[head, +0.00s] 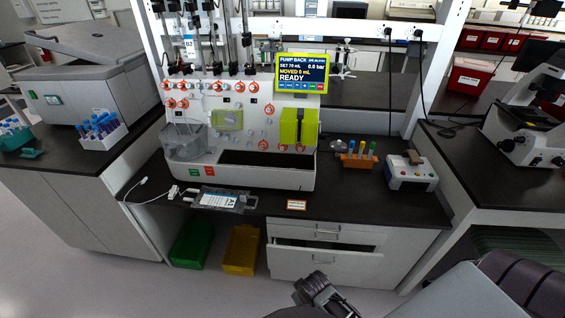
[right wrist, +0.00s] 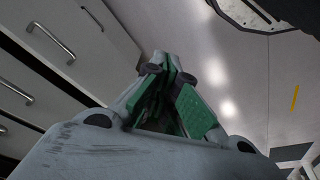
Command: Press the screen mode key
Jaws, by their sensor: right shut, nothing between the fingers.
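The screen (head: 304,71) stands on top of the white cell processor (head: 240,178). It has a yellow-green frame and reads PUMP BACK, SET 70 mL, 0.0 bar, MOVED 0 mL, READY. A row of small keys (head: 299,86) runs along its lower edge, mostly blue with a red one at the right. Their labels are too small to read, so I cannot tell which is the mode key. My right gripper (right wrist: 172,75), with green pads, is shut and empty, low beside the drawer fronts and far from the screen. My left gripper is not clearly in view.
The black bench (head: 370,205) holds a tube rack (head: 358,161), a small white device (head: 411,171) and a flat labelled bag (head: 222,199). A drawer (head: 323,245) below is partly open. Green (head: 191,245) and yellow (head: 241,250) bins stand underneath. Cables hang at the right.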

